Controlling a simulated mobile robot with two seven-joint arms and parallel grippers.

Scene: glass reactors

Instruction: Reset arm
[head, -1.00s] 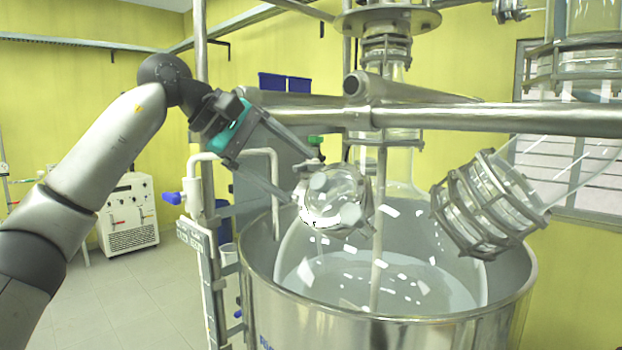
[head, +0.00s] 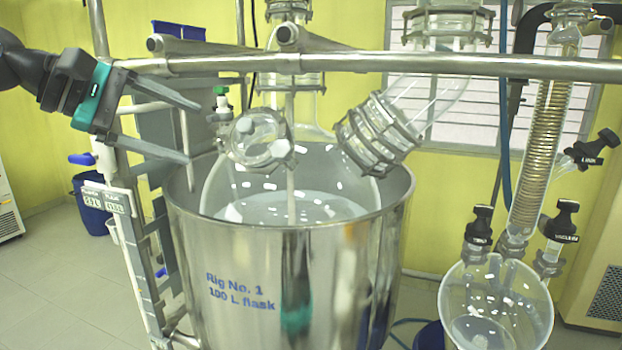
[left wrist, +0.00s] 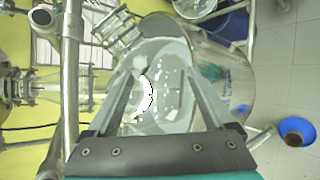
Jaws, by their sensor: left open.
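My left gripper (head: 194,130) comes in from the left in the head view, with a teal band behind its two grey fingers. The fingers are spread apart with nothing between them. They point toward the large steel vessel (head: 215,285) and its glass flask (head: 325,192), at the left of the flask's glass side port (head: 260,140). In the left wrist view the open fingers (left wrist: 160,85) reach out in front of the flask (left wrist: 170,52). Whether they touch anything cannot be told. My right gripper is not in view.
A ribbed glass neck (head: 376,133) leans beside the flask. A smaller glass vessel (head: 495,310) with black-handled valves stands at the right. A blue bin (head: 90,205) stands on open floor at the left.

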